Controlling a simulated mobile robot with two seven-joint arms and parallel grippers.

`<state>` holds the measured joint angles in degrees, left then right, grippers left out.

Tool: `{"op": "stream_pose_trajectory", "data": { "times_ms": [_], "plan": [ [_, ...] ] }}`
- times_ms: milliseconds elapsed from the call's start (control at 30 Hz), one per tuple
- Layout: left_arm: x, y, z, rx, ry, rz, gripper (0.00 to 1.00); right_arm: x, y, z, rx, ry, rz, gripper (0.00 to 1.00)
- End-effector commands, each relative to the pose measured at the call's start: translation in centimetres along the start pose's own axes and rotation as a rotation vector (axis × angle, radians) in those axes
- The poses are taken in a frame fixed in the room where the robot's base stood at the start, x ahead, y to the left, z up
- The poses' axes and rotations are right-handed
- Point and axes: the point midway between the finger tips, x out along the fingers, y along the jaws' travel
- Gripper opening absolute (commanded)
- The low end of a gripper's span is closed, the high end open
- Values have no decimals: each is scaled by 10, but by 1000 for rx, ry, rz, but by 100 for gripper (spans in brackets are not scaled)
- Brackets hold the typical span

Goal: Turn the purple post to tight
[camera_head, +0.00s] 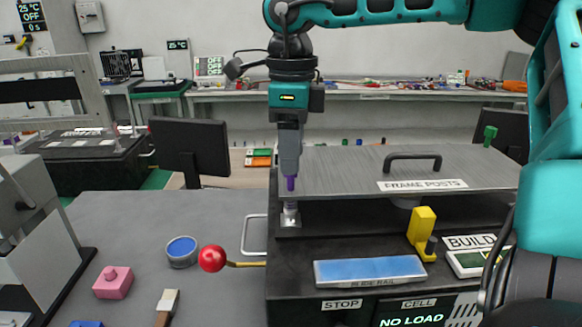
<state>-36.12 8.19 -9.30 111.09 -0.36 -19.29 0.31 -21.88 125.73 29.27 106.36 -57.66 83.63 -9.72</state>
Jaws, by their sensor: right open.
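The purple post (291,184) stands upright on a silver base (290,215) at the left front corner of the dark fixture box. My right gripper (290,174) points straight down directly over it, its fingertips at the top of the post. The jaws are open, though from this side the fingers overlap and I cannot see the gap or any contact. The fingers hide the upper part of the post. The FRAME POSTS label (422,185) is on the grey lid (340,165) beside it. My left gripper is not in view.
A yellow lever (421,228) and blue slide rail (370,270) are in front. A red ball-ended lever (212,259) sticks out left. My right arm fills the right edge.

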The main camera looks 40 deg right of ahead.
Motion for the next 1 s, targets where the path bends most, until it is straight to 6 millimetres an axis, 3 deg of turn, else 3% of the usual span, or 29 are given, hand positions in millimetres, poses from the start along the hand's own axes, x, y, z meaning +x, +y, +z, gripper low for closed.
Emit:
{"op": "stream_pose_trajectory", "data": {
  "times_ms": [200,600,1000],
  "plan": [
    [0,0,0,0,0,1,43,28,0,0,0,0,2,50],
    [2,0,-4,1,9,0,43,34,0,0,0,-1,0,49],
    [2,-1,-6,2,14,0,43,33,0,0,1,-1,-1,10]
  ]
}}
